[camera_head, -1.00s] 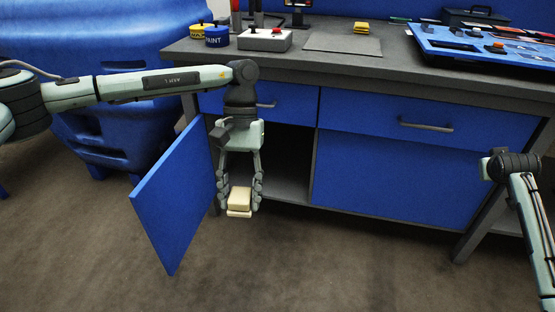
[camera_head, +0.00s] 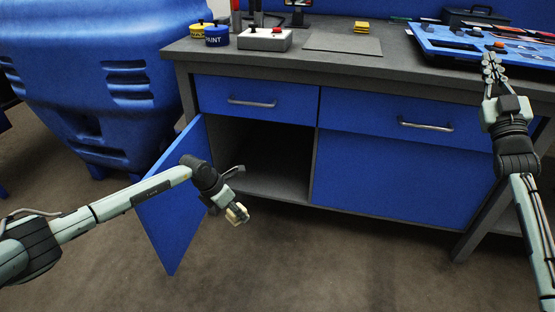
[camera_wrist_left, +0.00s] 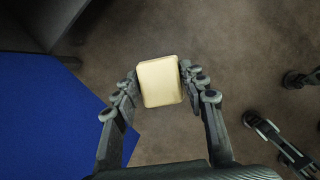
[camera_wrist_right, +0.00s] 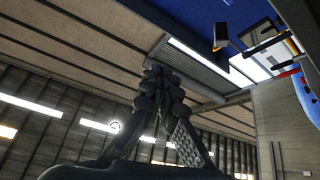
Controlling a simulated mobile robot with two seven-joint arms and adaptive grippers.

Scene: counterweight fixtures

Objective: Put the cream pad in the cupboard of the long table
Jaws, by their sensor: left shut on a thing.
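The cream pad (camera_head: 237,213) is held between the fingers of my left gripper (camera_head: 238,213), in front of the open cupboard and a little below its floor level. In the left wrist view the pad (camera_wrist_left: 160,81) fills the space between the fingertips, over bare floor. The long table (camera_head: 300,59) has its cupboard (camera_head: 265,187) open at the left; the inside is dark and looks empty where it shows. The blue cupboard door (camera_head: 172,215) stands swung outward, partly hidden by my left arm. My right gripper (camera_head: 491,66) points up near the table's right front edge, its fingers together and empty.
Two drawers with bar handles (camera_head: 252,102) are above the cupboard, and a closed blue panel (camera_head: 400,180) is at its right. The tabletop holds paint pots (camera_head: 217,36), a button box (camera_head: 265,40), yellow blocks (camera_head: 361,28) and a blue tool board (camera_head: 470,45).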

